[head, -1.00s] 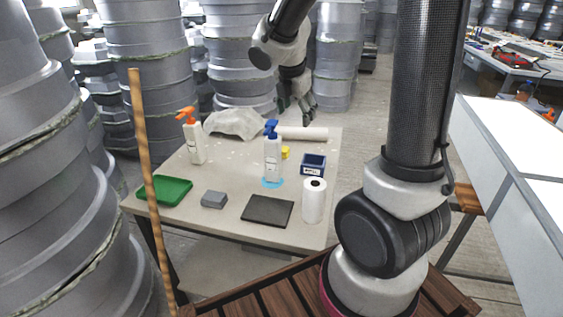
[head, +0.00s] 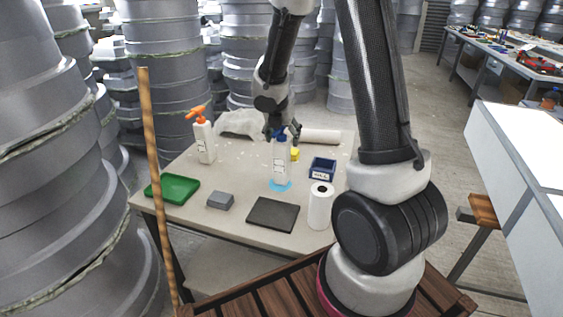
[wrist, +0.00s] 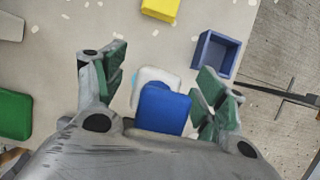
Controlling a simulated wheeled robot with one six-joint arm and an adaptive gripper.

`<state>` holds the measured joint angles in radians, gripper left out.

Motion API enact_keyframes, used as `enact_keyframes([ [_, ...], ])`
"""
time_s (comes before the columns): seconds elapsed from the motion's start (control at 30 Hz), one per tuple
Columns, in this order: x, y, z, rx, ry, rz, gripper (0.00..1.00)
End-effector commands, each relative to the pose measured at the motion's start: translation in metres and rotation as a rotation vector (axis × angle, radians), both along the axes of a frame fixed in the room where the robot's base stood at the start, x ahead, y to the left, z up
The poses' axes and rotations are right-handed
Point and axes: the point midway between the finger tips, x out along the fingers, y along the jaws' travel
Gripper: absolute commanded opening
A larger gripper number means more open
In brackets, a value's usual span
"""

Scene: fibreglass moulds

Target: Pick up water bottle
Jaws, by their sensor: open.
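The water bottle is most likely the white spray bottle with a blue head (head: 281,165), standing upright on a light blue disc (head: 280,185) on the table. A second white spray bottle with an orange head (head: 204,141) stands further left. My gripper (head: 282,131) is at the top of the blue-headed bottle, pointing down. In the wrist view the blue head (wrist: 163,110) lies between the two spread green-padded fingers of my gripper (wrist: 160,90), with gaps on both sides. The bottle's lower part is mostly hidden there.
On the table are a green tray (head: 173,200), a grey block (head: 221,201), a dark flat pad (head: 273,215), a white paper roll (head: 320,206), a blue bin (head: 322,169) and a yellow object (wrist: 160,8). A wooden pole (head: 158,190) stands at the table's left.

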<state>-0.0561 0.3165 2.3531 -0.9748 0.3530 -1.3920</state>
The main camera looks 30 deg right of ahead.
Motion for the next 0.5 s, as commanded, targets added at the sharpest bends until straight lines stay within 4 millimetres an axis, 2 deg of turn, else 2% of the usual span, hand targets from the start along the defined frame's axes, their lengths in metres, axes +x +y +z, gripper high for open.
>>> enact_keyframes([
  [0.07, 0.0000, 0.0001, 0.0002, 0.000, 0.000, 0.000, 0.71],
  [0.43, -0.0001, 0.0001, 0.0005, 0.000, 0.000, -0.001, 0.04],
  [0.5, 0.0001, 0.0002, 0.0007, 0.000, -0.001, -0.001, 0.01],
])
